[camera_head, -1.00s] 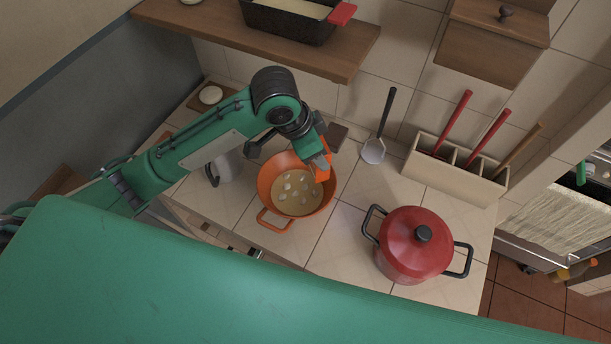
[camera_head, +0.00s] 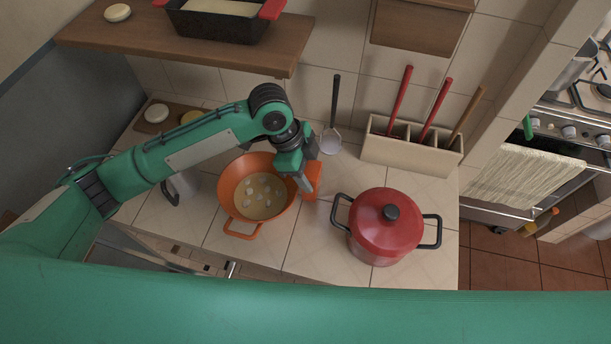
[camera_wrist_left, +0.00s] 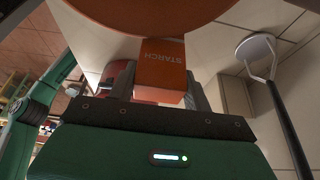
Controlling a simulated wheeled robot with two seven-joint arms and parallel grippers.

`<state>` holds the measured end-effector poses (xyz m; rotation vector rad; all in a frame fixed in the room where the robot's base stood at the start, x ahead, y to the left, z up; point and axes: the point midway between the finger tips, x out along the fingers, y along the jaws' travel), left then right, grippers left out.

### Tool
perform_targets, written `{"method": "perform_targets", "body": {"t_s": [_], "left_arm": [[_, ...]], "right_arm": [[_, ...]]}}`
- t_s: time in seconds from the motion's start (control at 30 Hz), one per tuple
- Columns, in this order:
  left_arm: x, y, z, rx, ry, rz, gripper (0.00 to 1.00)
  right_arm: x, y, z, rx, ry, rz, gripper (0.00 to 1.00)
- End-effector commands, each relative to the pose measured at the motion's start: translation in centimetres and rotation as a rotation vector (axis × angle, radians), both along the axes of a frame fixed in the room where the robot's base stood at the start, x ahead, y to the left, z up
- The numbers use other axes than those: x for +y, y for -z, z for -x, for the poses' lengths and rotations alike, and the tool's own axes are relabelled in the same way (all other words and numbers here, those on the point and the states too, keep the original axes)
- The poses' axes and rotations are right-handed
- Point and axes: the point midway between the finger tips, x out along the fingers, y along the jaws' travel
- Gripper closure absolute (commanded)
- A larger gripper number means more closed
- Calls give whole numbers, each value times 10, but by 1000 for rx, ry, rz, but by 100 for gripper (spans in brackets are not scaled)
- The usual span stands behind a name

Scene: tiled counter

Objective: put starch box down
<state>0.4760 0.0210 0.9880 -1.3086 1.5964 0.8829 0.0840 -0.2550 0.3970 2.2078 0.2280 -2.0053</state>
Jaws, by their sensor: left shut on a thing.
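The orange starch box (camera_head: 314,178) is in my left gripper (camera_head: 304,186), just right of the orange pot in the head view. In the left wrist view the box (camera_wrist_left: 163,68) shows its STARCH lettering and sits between the two fingers of the left gripper (camera_wrist_left: 160,88), which is shut on it. The gripper and arm hide part of the box in the head view. I cannot tell whether its bottom touches the tiled counter (camera_head: 322,232). My right gripper is not in view.
The orange pot (camera_head: 229,200) with pale food inside stands close left of the box. A red lidded pot (camera_head: 385,225) stands to its right. Bare tiles lie between the pots.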

Motion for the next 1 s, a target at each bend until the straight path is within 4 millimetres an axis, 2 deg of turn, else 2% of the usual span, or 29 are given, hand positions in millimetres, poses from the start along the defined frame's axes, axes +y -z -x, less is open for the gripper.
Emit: {"method": "perform_targets", "body": {"t_s": [0.27,0.6,0.63,0.73,1.0], "left_arm": [[0,33,0,1,-3,-1,76],[0,38,0,0,-1,-1,76],[0,39,0,0,-1,-1,48],[0,39,0,0,-1,-1,29],[0,38,0,-1,-1,-1,29]], "right_arm": [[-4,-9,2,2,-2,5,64],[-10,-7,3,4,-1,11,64],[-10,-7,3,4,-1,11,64],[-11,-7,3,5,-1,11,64],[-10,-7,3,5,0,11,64]]}}
